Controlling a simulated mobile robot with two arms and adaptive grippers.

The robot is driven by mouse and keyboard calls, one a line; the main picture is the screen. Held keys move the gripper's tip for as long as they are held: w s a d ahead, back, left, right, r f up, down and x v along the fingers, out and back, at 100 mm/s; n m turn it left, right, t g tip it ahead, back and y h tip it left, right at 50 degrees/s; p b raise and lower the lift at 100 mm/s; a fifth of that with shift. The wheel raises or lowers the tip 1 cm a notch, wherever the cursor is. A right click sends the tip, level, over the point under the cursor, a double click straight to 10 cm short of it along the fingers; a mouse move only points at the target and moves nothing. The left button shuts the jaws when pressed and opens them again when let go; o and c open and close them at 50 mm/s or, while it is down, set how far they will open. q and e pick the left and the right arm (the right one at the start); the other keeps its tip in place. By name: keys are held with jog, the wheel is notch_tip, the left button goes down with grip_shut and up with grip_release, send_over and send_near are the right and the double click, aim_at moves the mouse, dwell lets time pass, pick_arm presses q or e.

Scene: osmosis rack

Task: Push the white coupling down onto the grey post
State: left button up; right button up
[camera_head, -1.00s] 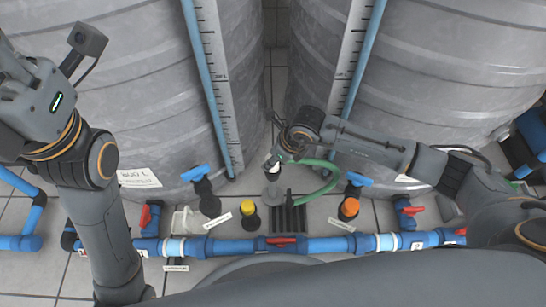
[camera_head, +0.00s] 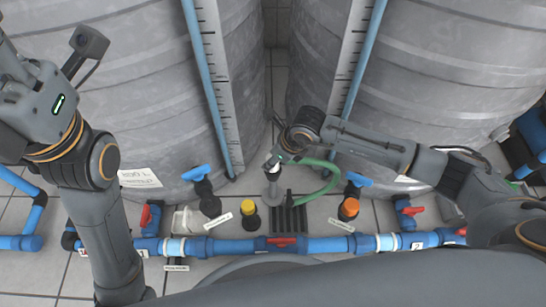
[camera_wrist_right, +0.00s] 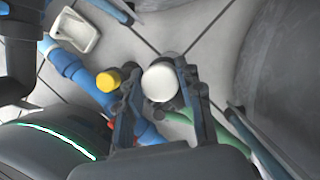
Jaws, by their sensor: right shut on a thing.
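The white coupling (camera_wrist_right: 160,83) shows as a round white top between the fingers of my right gripper (camera_wrist_right: 157,92) in the right wrist view. My right gripper also shows in the head view (camera_head: 273,158), shut on the coupling from above. The small coupling (camera_head: 271,165) is partly covered by the gripper there. The grey post (camera_head: 272,193) stands upright directly below it. I cannot tell from these views how far the coupling sits on the post. My left arm is at the left of the head view, its fingers outside the picture.
A green hose (camera_head: 329,180) curves close to the right gripper. A yellow-capped fitting (camera_head: 248,208) and an orange-capped one (camera_head: 349,208) flank a black grate (camera_head: 289,218). A blue pipe (camera_head: 232,247) runs in front. Two large grey tanks (camera_head: 140,80) (camera_head: 440,80) stand behind.

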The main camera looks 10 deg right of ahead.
jog(key=shift+f, duration=0.35)
dwell(0.6)
jog(key=o, duration=1.1)
jog(key=shift+o, duration=0.2)
jog(key=shift+r, duration=0.15)
jog(key=v, duration=1.1)
jog(key=shift+s+r, duration=0.15)
jog(key=shift+r, duration=0.2)
